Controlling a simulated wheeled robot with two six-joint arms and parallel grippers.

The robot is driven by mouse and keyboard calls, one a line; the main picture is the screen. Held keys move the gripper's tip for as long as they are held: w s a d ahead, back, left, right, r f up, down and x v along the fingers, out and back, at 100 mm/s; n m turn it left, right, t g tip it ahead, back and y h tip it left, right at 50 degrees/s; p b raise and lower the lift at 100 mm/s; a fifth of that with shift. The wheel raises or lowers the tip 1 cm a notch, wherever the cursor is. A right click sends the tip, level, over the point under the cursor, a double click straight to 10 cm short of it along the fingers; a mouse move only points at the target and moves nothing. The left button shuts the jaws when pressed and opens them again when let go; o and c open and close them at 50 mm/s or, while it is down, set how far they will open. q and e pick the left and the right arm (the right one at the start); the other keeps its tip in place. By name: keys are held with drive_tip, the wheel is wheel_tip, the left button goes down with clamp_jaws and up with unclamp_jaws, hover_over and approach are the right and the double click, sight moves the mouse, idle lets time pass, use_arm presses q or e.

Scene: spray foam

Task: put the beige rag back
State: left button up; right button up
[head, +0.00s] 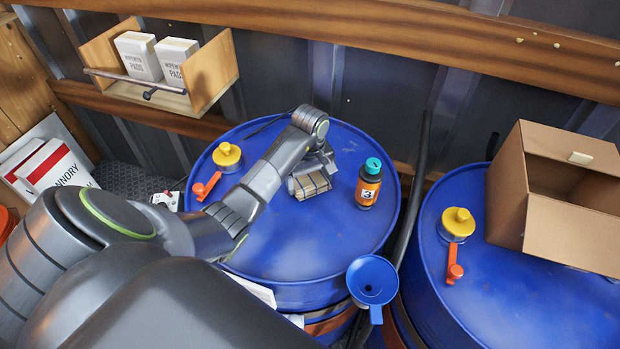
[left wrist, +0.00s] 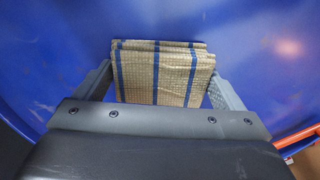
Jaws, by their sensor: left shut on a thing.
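The beige rag (head: 309,184) is a folded cloth with blue stripes, at the top of the left blue drum (head: 300,233). In the left wrist view the rag (left wrist: 160,75) sits between the two fingers of my left gripper (left wrist: 162,88). My left gripper (head: 311,180) is shut on the rag. Whether the rag touches the drum lid is hard to tell. My right gripper is not in view.
An orange bottle with a teal cap (head: 368,184) stands right of the rag. A yellow bung (head: 228,156) is on the drum's left side. A blue funnel (head: 372,281) is at its front right edge. A cardboard box (head: 562,196) stands on the right drum (head: 495,293).

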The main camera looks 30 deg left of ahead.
sight(310, 180)
use_arm(q)
drive_tip(key=shift+f, duration=0.15)
drive_tip(key=o, duration=0.6)
wheel_tip(310, 180, up, 6)
drive_tip(key=shift+r, duration=0.1)
drive_tip(key=shift+r+p, duration=3.1)
drive_tip(key=shift+p, duration=0.45)
